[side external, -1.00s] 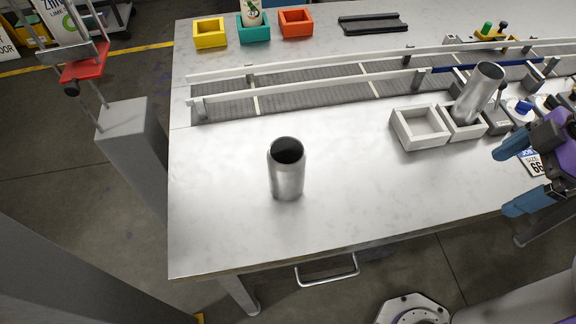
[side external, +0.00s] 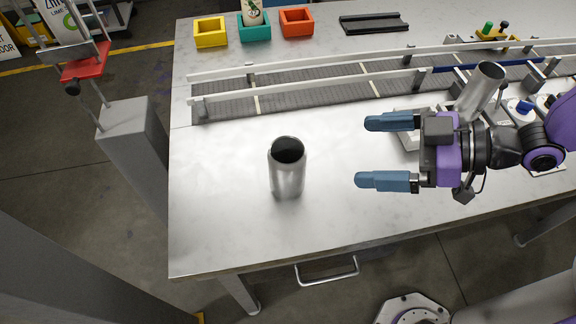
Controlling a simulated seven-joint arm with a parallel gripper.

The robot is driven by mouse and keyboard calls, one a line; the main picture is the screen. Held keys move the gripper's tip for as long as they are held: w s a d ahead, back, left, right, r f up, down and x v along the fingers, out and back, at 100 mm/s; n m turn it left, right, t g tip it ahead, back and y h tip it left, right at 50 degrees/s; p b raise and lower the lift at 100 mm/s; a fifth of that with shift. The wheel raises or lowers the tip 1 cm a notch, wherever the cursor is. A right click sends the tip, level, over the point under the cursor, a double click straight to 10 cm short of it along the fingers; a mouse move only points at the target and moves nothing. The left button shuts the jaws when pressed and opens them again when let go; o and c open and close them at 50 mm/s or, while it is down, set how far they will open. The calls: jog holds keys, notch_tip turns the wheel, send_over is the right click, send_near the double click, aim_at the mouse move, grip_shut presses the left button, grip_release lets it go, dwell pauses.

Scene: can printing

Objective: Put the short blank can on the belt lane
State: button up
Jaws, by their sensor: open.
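A blank silver can (side external: 287,172), open at the top, stands upright alone on the metal table. A second blank silver can (side external: 480,88) leans tilted at the right, beside the belt. The belt lane (side external: 320,90) runs across the table behind the standing can, between white rails, with pale cross lines on it. My gripper (side external: 378,151) is open and empty to the right of the standing can, its two blue fingers pointing left towards it. There is a clear gap between the fingertips and the can. My gripper partly hides the white trays.
Yellow (side external: 210,32), teal (side external: 253,27) and orange (side external: 297,21) bins stand at the back left; the teal one holds a printed can. A dark flat rack (side external: 373,23) lies behind the belt. The table front left of the standing can is bare.

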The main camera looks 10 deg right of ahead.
aim_at(305, 152)
jog(key=x, duration=1.1)
jog(key=shift+w+a+f, duration=0.1)
jog(key=shift+a+f, duration=0.1)
jog(key=shift+f, duration=0.1)
jog(key=x, duration=0.4)
jog(key=shift+s+d+f, duration=0.1)
jog(key=shift+s+f, duration=0.1)
jog(key=shift+f, duration=0.15)
jog(key=shift+x, duration=0.75)
jog(key=c, duration=1.1)
jog(key=shift+r, duration=0.2)
